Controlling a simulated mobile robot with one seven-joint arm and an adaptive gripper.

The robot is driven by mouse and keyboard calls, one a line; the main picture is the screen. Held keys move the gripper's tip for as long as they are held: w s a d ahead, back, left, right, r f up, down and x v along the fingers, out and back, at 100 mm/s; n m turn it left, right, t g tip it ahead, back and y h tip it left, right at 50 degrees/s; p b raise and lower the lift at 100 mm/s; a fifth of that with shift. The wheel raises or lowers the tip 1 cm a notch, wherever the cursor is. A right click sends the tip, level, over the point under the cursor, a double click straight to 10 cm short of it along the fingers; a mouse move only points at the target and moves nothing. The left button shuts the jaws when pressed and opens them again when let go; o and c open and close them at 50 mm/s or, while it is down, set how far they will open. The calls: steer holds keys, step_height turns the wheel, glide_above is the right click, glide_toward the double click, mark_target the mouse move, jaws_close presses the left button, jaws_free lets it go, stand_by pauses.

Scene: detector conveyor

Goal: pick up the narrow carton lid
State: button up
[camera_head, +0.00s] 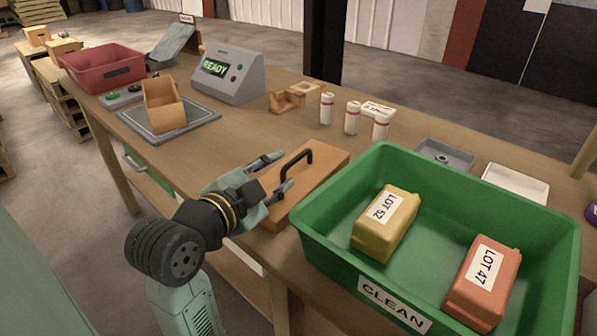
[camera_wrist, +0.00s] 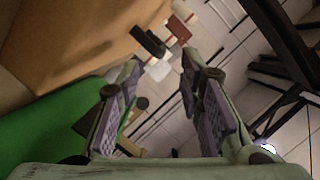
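A flat brown lid (camera_head: 325,170) with a black arched handle (camera_head: 296,160) lies on the table, left of the green bin; I take it for the narrow carton lid. My gripper (camera_head: 284,170) is open, with its two fingers apart around the near, left part of the handle in the head view. I cannot tell whether they touch it. In the wrist view my gripper (camera_wrist: 160,62) shows nothing clearly held between its fingers. A dark block shape (camera_wrist: 148,42) beyond the fingertips may be part of the handle. An open brown carton (camera_head: 163,103) stands on a grey plate.
The green bin (camera_head: 375,285), with yellow (camera_head: 385,235) and orange (camera_head: 482,285) packs, stands close on the right. Several white bottles (camera_head: 352,118), wooden blocks (camera_head: 294,96) and a READY box (camera_head: 230,78) stand behind. A red bin (camera_head: 105,72) is far left.

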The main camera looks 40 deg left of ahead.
mark_target(289, 165)
steer(key=shift+p+x, duration=0.5)
steer(key=shift+x, duration=2.65)
steer(key=shift+a, duration=0.1)
steer(key=shift+s, duration=0.1)
steer(key=shift+c, duration=0.5)
jaws_close()
